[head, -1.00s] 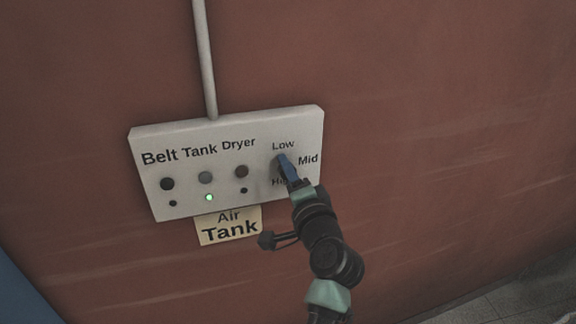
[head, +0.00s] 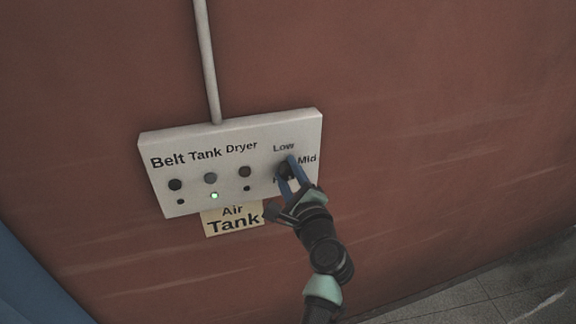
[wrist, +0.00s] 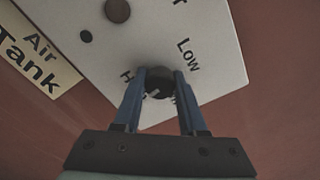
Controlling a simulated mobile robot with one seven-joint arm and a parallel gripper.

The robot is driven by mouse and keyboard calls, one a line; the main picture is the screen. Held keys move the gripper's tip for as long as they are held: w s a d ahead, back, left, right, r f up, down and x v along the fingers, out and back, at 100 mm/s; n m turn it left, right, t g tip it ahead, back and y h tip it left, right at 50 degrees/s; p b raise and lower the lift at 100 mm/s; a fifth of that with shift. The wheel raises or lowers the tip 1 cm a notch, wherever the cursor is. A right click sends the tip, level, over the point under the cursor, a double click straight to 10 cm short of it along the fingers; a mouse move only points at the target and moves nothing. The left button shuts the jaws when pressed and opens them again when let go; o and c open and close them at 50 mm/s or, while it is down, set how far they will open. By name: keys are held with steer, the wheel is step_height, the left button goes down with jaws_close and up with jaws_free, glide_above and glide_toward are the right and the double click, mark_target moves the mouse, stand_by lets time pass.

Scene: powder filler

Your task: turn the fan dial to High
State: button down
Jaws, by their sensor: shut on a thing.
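The fan dial (head: 284,170) is a dark round knob at the right of the white control panel (head: 231,133), with Low, Mid and High labels around it. My gripper (head: 286,169) has its two blue fingers on either side of the dial and is shut on it. The wrist view shows the dial (wrist: 158,82) between the fingertips (wrist: 159,80), with a pale mark on its lower edge. The fingers partly cover the High and Mid labels. I cannot tell exactly which label the dial points at.
Left of the dial are Belt, Tank and Dryer buttons (head: 210,178) with small lamps below; the Tank lamp (head: 214,196) glows green. A yellow Air Tank sign (head: 233,221) is under the panel. A grey pipe (head: 207,60) runs up the reddish wall (head: 440,120).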

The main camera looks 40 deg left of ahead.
steer(key=shift+m+p, duration=0.4)
steer(key=shift+m, duration=0.4)
steer(key=shift+c, duration=2.3)
jaws_free()
steer(key=shift+d, duration=0.1)
steer(key=b+v, duration=0.2)
steer(key=v, duration=1.1)
steer(key=shift+b, duration=0.4)
